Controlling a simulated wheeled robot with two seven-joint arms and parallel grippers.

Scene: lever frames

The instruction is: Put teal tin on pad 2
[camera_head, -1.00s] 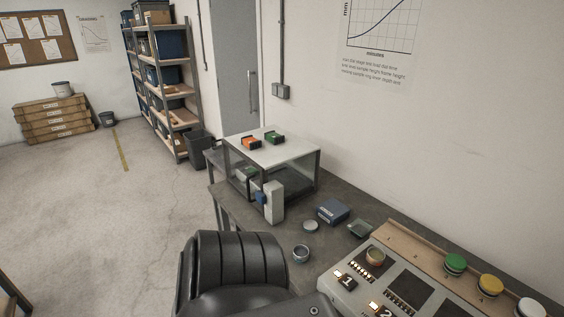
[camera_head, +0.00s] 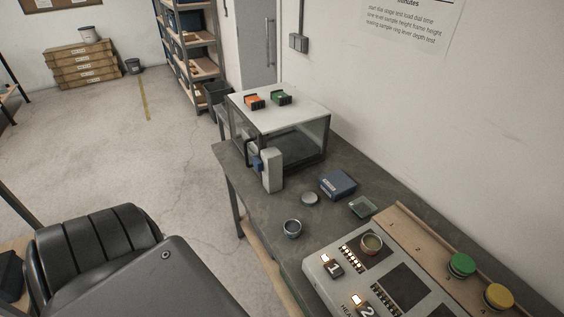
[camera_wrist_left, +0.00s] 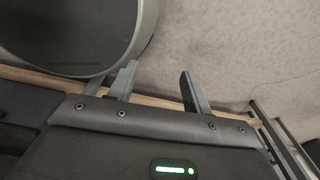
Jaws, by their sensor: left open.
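My left gripper (camera_wrist_left: 158,87) is open and empty in the left wrist view. A large round grey-rimmed thing (camera_wrist_left: 146,30), partly cut off, is close beside its left finger. My right gripper is not in view.
A blue box (camera_head: 338,185), a small disc (camera_head: 310,198) and a glass-sided cabinet (camera_head: 300,140) are on the bench (camera_head: 255,205).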

